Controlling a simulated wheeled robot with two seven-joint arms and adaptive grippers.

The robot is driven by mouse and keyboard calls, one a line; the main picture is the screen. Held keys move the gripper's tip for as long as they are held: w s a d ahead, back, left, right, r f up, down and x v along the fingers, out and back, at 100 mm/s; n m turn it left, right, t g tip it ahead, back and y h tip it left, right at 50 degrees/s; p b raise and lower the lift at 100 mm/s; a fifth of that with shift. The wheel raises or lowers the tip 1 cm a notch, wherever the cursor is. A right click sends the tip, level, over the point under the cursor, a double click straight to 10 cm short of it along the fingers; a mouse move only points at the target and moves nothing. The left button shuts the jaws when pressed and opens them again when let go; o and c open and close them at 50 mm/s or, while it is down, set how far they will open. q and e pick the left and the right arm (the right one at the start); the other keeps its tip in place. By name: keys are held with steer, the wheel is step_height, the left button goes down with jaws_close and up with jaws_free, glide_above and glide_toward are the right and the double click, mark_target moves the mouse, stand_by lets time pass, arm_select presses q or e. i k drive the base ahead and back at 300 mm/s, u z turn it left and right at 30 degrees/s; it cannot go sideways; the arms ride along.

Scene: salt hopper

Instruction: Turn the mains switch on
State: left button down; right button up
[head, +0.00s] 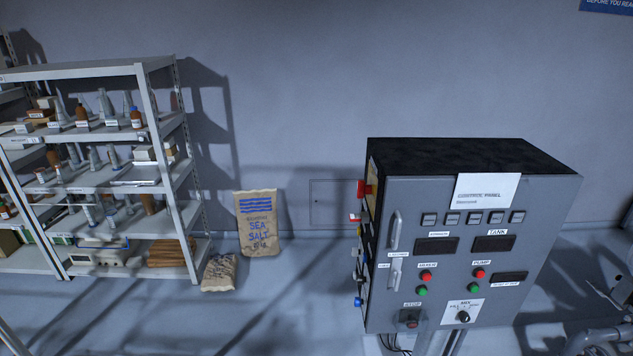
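A grey control panel cabinet (450,220) with a black top stands on a post at the right in the head view. On its left side wall sits a red switch or handle (363,188), seen edge-on. It looks like the mains switch, but its label and position cannot be read. Below it, on the same side, are a small white and red part (355,218) and a blue plug-like part (358,302).
The cabinet front has a vertical handle (395,231), buttons and a knob (463,316). A shelf rack (160,120) stands left.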

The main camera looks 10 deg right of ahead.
mark_target(363, 189)
steer(key=z, duration=0.15)
steer(key=i, duration=0.9)
steer(key=z, duration=0.6)
